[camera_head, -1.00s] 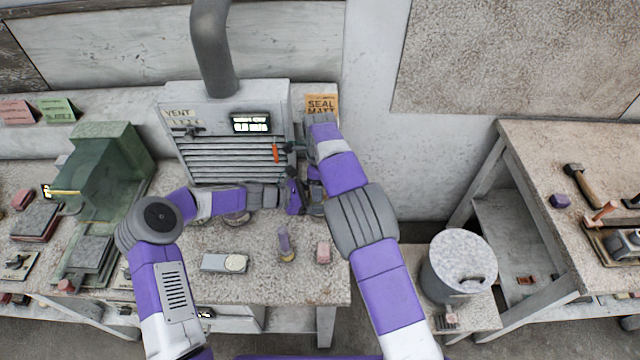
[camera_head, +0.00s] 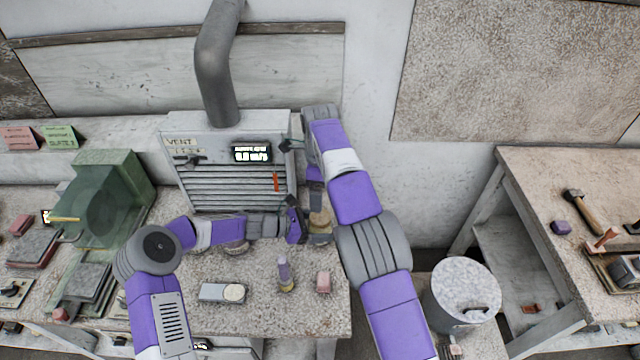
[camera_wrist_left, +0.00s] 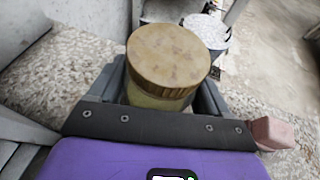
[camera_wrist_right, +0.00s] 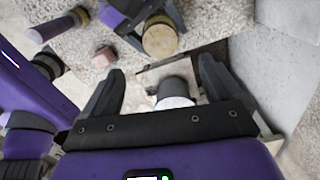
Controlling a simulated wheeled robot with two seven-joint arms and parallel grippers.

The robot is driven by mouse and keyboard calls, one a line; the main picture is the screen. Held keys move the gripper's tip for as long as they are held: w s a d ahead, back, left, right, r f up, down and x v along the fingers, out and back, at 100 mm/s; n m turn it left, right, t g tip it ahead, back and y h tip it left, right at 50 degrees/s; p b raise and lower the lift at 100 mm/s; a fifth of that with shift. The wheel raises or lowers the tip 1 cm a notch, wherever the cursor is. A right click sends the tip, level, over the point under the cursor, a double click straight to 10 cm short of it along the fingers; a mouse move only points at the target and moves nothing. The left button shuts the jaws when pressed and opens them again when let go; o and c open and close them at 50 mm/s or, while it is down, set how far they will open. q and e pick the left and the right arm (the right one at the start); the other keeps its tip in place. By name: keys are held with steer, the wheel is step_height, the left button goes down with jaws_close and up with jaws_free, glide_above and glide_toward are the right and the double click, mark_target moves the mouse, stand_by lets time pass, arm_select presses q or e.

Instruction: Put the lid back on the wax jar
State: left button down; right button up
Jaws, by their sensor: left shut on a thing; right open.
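The wax jar (camera_wrist_left: 157,96) stands upright on the bench between the fingers of my left gripper (camera_wrist_left: 163,88), which is shut on its body. The round brass-coloured lid (camera_wrist_left: 168,54) sits on top of the jar and looks level; whether it is tightened cannot be told. In the head view the jar (camera_head: 320,222) is at the bench's right end, beside my left gripper (camera_head: 298,225). My right gripper (camera_wrist_right: 162,82) is open and empty, apart from the jar. The lidded jar also shows in the right wrist view (camera_wrist_right: 160,38).
A vent unit (camera_head: 235,165) stands behind the left arm. A grey bin (camera_head: 462,295) stands right of the bench.

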mark_target(309, 226)
steer(key=shift+r, duration=1)
arm_select(q)
jaws_free()
steer(key=shift+p+v, duration=0.4)
steer(key=shift+v, duration=3.45)
arm_select(e)
steer(key=shift+r, duration=0.4)
arm_select(q)
steer(key=shift+f, duration=0.1)
arm_select(e)
steer(key=shift+r, duration=0.1)
